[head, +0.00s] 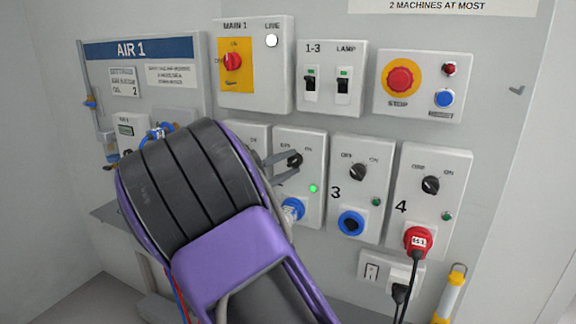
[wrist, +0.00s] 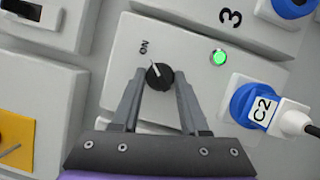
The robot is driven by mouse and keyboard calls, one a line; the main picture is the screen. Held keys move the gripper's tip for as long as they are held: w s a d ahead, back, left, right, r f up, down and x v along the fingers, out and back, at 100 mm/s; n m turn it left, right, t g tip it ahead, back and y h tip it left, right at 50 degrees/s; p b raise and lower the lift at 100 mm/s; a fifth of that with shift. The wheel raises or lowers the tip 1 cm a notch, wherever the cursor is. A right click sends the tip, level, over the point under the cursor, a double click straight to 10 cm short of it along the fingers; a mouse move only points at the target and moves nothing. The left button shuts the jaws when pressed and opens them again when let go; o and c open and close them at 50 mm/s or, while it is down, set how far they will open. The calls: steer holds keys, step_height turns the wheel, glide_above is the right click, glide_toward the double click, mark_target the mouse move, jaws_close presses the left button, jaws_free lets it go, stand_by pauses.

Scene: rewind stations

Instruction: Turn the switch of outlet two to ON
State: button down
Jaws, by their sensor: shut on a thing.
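The outlet two switch is a small black knob (head: 294,160) on a pale box (head: 309,206). It also shows in the wrist view (wrist: 159,77), where its white mark points toward the ON label (wrist: 145,47). My gripper (head: 281,171) is shut on the knob, with one finger on each side, also seen in the wrist view (wrist: 160,87). The green lamp (head: 313,188) on this box is lit, bright in the wrist view (wrist: 219,57). A blue plug marked C2 (wrist: 255,107) sits in the socket below. The OFF label is partly legible in the head view.
Outlet three (head: 352,185) and outlet four (head: 428,196), with a red plug (head: 418,241), stand to the right. My arm hides most of outlet one.

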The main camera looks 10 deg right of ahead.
steer(key=shift+c, duration=2.1)
jaws_free()
steer(key=p+v, duration=0.1)
steer(key=v, duration=1.6)
steer(key=shift+s+a, duration=0.15)
steer(key=shift+a, duration=0.05)
steer(key=shift+r, duration=0.1)
